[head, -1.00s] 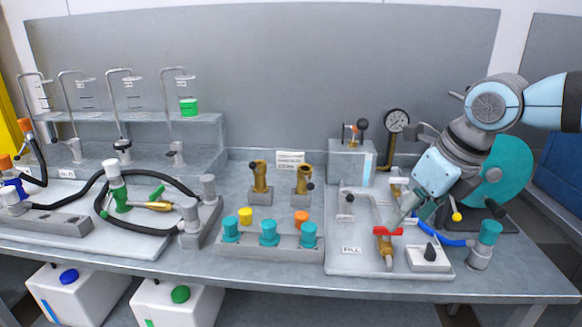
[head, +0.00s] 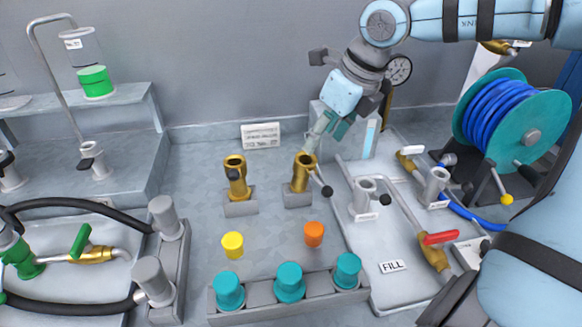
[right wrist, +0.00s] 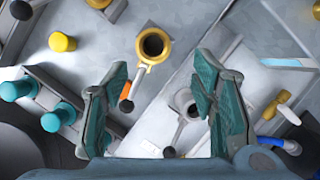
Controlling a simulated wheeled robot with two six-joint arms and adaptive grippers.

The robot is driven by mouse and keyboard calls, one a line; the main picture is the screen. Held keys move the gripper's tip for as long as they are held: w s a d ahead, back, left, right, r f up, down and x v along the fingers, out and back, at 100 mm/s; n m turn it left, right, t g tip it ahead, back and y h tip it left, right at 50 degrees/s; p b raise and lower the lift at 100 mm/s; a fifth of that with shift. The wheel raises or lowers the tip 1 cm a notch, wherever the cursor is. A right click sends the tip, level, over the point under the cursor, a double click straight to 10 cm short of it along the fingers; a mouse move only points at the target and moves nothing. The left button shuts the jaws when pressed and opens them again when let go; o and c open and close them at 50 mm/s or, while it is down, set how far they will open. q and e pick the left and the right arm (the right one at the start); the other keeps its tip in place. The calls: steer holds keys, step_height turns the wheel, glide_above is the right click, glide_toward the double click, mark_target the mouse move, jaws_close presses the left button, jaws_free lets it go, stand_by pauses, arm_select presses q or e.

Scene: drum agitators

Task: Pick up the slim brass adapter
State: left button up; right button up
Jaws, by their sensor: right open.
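Two brass adapters stand upright in grey blocks on the bench: a left one (head: 236,177) and a right one (head: 302,174) with a black-knobbed lever. Which is the slimmer I cannot tell for certain. My right gripper (head: 318,138) points down, just above and behind the right adapter's top in the head view. In the right wrist view a brass adapter (right wrist: 153,62) shows its round open mouth, ahead of the gap between my open, empty right fingers (right wrist: 163,70). Nothing is held. My left gripper is out of view.
A yellow cap (head: 232,245) and an orange cap (head: 314,234) sit in front of the adapters. A rack with teal caps (head: 289,282) is nearer. The FILL panel (head: 395,285), with a red-handled valve (head: 437,245), and a blue hose reel (head: 512,120) are at right.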

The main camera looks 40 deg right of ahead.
mark_target(314, 163)
steer(key=x, duration=0.4)
steer(key=b+x, duration=0.1)
steer(key=x, duration=0.1)
steer(key=shift+s+a+f, duration=0.15)
steer(key=shift+s+f, duration=0.05)
steer(key=x, duration=0.3)
steer(key=b+x, duration=0.1)
steer(key=x, duration=0.2)
steer(key=shift+s+a, duration=0.15)
steer(key=shift+a, duration=0.1)
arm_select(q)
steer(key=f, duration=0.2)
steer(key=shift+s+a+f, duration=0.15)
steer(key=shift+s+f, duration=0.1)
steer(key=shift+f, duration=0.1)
arm_select(e)
steer(key=shift+r, duration=0.1)
jaws_close()
